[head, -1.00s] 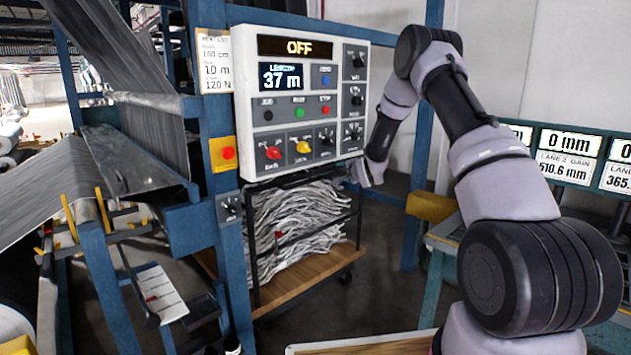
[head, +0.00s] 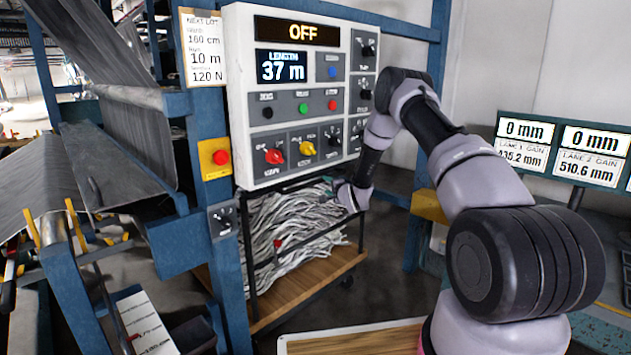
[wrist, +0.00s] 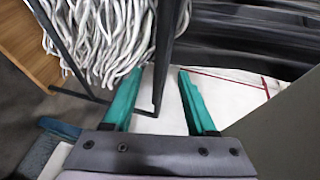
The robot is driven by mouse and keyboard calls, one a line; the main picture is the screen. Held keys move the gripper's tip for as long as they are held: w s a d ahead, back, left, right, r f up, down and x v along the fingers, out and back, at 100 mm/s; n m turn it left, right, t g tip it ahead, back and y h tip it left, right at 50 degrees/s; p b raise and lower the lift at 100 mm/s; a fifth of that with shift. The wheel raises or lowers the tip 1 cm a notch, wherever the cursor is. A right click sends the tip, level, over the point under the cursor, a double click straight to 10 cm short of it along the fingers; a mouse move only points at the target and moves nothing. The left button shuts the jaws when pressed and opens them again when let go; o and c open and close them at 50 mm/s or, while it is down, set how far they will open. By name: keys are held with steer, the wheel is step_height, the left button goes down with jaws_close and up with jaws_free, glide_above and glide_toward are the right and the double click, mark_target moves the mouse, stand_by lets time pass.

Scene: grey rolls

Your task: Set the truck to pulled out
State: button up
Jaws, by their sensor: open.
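The truck (head: 312,290) is a low wheeled cart with a wooden deck and a thin black rail frame, under the control panel in the head view. It is loaded with tangled grey-white strands (head: 285,235). My gripper (head: 338,190) is at the truck's upper right, by the rail frame, partly hidden by my wrist. In the wrist view my gripper (wrist: 160,84) has its two green fingers apart. A black frame post (wrist: 167,50) of the truck shows in the gap between them; I cannot tell whether it touches either finger. The deck (wrist: 30,45) shows at upper left.
The control panel (head: 300,95) reads OFF and 37 m, directly above the truck. A blue post (head: 225,280) stands left of the truck. Gauge displays (head: 565,150) stand at right. Dark floor (head: 385,240) is open right of the truck.

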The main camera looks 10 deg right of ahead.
mark_target(319, 182)
steer(key=x, duration=1)
steer(key=shift+w+a+f, duration=0.1)
steer(key=shift+w, duration=0.1)
jaws_close()
stand_by(1.1)
